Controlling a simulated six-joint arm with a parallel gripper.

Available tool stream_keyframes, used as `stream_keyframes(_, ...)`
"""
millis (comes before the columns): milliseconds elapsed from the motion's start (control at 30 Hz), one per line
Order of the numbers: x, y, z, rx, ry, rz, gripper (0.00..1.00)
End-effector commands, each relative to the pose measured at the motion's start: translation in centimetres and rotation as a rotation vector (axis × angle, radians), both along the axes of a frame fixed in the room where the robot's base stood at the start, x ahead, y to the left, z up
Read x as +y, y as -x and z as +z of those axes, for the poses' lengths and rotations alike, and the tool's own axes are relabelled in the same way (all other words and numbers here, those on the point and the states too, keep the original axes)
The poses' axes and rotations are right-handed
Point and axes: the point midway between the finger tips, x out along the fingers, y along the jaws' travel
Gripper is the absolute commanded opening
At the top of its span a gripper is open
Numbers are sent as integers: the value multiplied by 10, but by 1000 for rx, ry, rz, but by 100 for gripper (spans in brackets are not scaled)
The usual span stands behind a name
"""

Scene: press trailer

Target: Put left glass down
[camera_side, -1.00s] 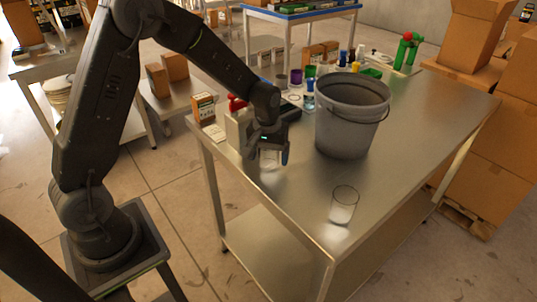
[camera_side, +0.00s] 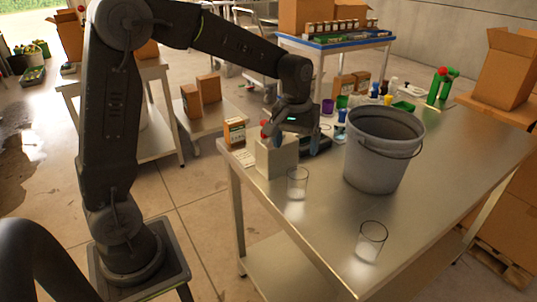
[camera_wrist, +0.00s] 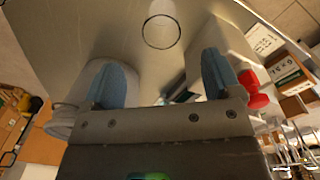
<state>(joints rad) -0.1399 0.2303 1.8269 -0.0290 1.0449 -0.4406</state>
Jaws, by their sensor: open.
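The left glass (camera_side: 297,184) stands upright on the steel table near its front-left edge, clear and seemingly empty. It also shows in the wrist view (camera_wrist: 162,26), ahead of the fingertips and apart from them. The right glass (camera_side: 371,242) stands upright nearer the table's front corner. My gripper (camera_side: 293,142) is above and behind the left glass, not touching it. Its blue fingers are spread with nothing held between them, as the wrist view shows (camera_wrist: 163,76).
A grey bucket (camera_side: 384,150) stands right of my gripper. A pale box (camera_side: 277,158) with a red part is close beside my gripper on the left. A small carton (camera_side: 235,132) and several bottles and cups stand farther back. The table between the glasses is clear.

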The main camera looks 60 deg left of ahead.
Motion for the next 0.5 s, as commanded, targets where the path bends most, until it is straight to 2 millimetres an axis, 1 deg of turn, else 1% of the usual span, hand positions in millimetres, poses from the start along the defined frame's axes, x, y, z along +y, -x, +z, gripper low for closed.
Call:
stream_keyframes(33,-4,10,12,-28,-7,-29,84)
stream_keyframes(67,-7,17,19,-46,-11,-50,84)
stream_keyframes(100,-12,29,28,-71,-18,-83,84)
stream_keyframes(167,-18,49,42,-114,-31,-139,84)
stream_keyframes(233,-26,74,55,-168,-49,-209,84)
stream_keyframes(300,-33,99,63,-217,-68,-276,84)
stream_keyframes(400,-41,134,71,-290,-98,-371,84)
stream_keyframes(500,-47,164,71,-351,-127,-452,84)
